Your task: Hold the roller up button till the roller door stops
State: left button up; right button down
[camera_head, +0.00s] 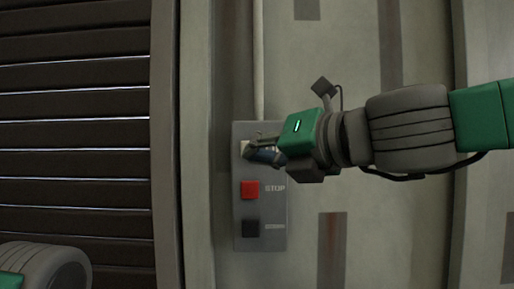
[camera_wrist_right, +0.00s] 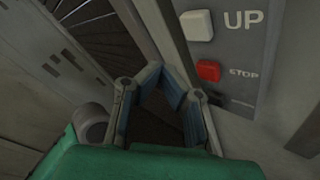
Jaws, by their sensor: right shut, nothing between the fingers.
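The grey control panel (camera_head: 276,215) is fixed to the wall right of the roller door. My right gripper (camera_head: 257,151) is shut and empty, in front of the panel's top part. It covers most of the white up button (camera_head: 243,148). In the right wrist view the white up button (camera_wrist_right: 197,25), marked UP, shows to the upper right of my right gripper's fingers (camera_wrist_right: 165,85). I cannot tell whether the fingers touch it. The roller door (camera_head: 75,130) has dark horizontal slats filling the left side. My left gripper is out of view.
A red stop button (camera_head: 250,189) and a black button (camera_head: 251,228) sit below on the panel. A pale conduit (camera_head: 258,60) runs up from the panel. A door frame post (camera_head: 165,130) stands left of it. My left arm shows at the lower left.

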jog(key=shift+w+a+r+p, duration=0.1)
jog(key=shift+w+a+p, duration=0.05)
jog(key=shift+w, duration=0.7)
jog(key=shift+w+a+f+p, duration=0.1)
jog(key=shift+w+a+p, duration=0.1)
jog(key=shift+w, duration=0.7)
jog(key=shift+w+a+r+p, duration=0.1)
jog(key=shift+w+a+p, duration=0.05)
jog(key=shift+w, duration=0.7)
